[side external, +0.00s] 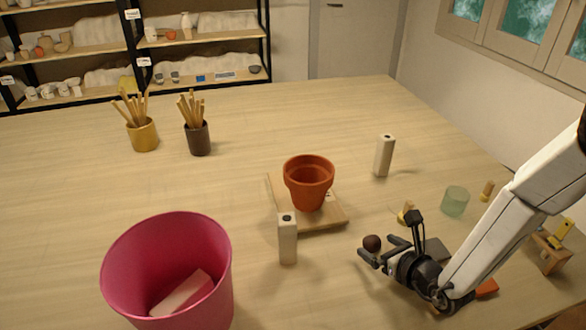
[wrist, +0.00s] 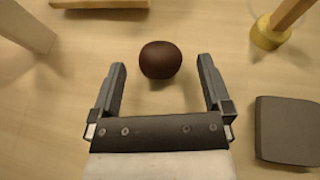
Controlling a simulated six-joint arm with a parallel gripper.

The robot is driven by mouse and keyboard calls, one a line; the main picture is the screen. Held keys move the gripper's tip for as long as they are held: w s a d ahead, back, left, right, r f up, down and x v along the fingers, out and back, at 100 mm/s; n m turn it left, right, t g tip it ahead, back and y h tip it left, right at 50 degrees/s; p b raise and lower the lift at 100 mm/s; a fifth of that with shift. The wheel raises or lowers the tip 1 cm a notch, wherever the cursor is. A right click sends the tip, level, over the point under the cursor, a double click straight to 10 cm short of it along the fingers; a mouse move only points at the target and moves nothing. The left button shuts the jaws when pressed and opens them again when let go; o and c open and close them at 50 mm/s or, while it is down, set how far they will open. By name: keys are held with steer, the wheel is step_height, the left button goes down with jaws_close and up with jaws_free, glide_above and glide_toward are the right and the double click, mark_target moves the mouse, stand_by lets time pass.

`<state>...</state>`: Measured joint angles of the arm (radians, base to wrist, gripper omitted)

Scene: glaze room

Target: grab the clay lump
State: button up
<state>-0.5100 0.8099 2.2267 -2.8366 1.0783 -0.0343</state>
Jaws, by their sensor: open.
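The clay lump (side external: 372,243) is a small dark brown ball on the table. In the wrist view the clay lump (wrist: 160,60) lies just past the fingertips, roughly centred between them. My gripper (side external: 378,248) is open and low over the table at the right of the side view. Its two fingers also show in the wrist view (wrist: 162,68), spread apart with nothing between them. In the side view the lump appears close to the fingertips; whether a finger touches it I cannot tell.
A terracotta pot (side external: 309,180) stands on a wooden board (side external: 332,218). Pale blocks (side external: 287,240) stand near it. A pink bucket (side external: 125,275) is at front left.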

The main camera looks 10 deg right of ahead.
steer(key=shift+x, duration=1)
steer(key=c, duration=1.3)
